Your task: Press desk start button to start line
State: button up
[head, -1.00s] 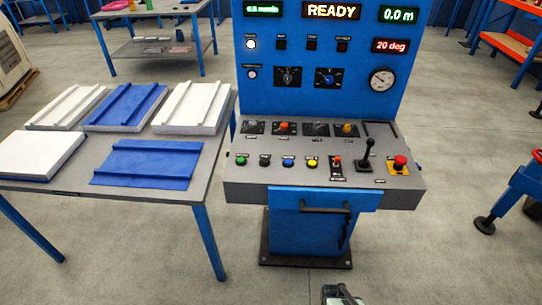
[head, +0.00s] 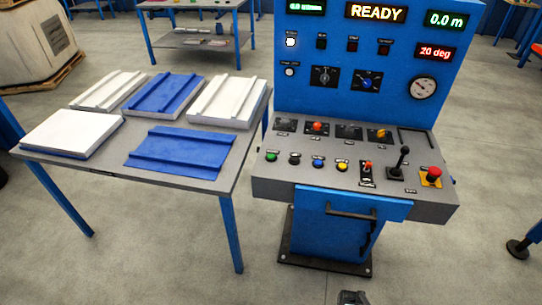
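The control desk (head: 262,184) stands right of centre in the head view, with a sloped grey top and a blue upright panel. A green button (head: 271,156) sits at the left end of its front row; its label is too small to read. Black (head: 295,159), blue (head: 318,162) and yellow (head: 342,166) buttons follow to its right. The panel display (head: 375,13) reads READY. Only a small dark tip of my gripper (head: 352,298) shows at the bottom edge, well in front of and below the desk top. Its fingers cannot be made out.
A red emergency-type button (head: 434,173) on a yellow plate, a black joystick (head: 399,162) and a red-tipped switch (head: 367,169) stand on the desk's right half. A table (head: 110,171) with white and blue panels adjoins at left. The floor before the desk is clear.

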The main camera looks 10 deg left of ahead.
grip_shut()
dwell(1.4)
